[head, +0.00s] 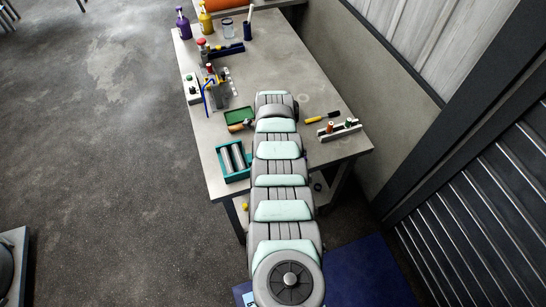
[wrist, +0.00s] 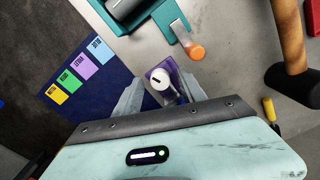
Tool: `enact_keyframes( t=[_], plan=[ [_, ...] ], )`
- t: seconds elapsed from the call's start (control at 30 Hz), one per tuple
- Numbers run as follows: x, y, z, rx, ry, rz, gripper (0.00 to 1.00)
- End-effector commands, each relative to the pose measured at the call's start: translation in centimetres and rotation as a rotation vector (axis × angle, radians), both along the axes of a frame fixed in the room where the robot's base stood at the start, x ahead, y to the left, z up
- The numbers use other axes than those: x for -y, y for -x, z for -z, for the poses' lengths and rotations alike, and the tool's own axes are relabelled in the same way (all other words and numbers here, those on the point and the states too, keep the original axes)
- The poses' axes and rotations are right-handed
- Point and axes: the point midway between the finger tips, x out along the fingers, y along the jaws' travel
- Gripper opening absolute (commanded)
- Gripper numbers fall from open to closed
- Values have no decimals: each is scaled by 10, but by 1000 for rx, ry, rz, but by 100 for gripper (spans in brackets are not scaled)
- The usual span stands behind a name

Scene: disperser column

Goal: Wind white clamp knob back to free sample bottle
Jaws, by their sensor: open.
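In the wrist view, a round white knob (wrist: 157,77) with a dark bar mark sits on a small purple body (wrist: 168,68). It looks like the clamp knob. My gripper (wrist: 161,85) is open, with one finger to the left and one to the right of it; I cannot tell whether either finger touches it. No bottle shows clearly at the knob. In the head view, my arm reaches over the table's front edge and hides the gripper and knob. A stand with a blue handle (head: 207,97), perhaps the disperser column, is on the table's left side.
A teal tray with cylinders (head: 221,161) and a mallet (wrist: 293,55) lie close by on the table (head: 272,55). An orange-ended metal lever (wrist: 196,53) is just beyond the knob. A blue mat with coloured labels (wrist: 60,95) is at the left.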

Motion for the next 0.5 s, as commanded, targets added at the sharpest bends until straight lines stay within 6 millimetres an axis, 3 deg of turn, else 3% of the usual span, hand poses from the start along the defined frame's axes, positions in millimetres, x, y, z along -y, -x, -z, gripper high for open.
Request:
enact_keyframes(
  t=[0.5],
  plan=[
    [0, 0, 0, 0, 0, 0, 10]
  ],
)
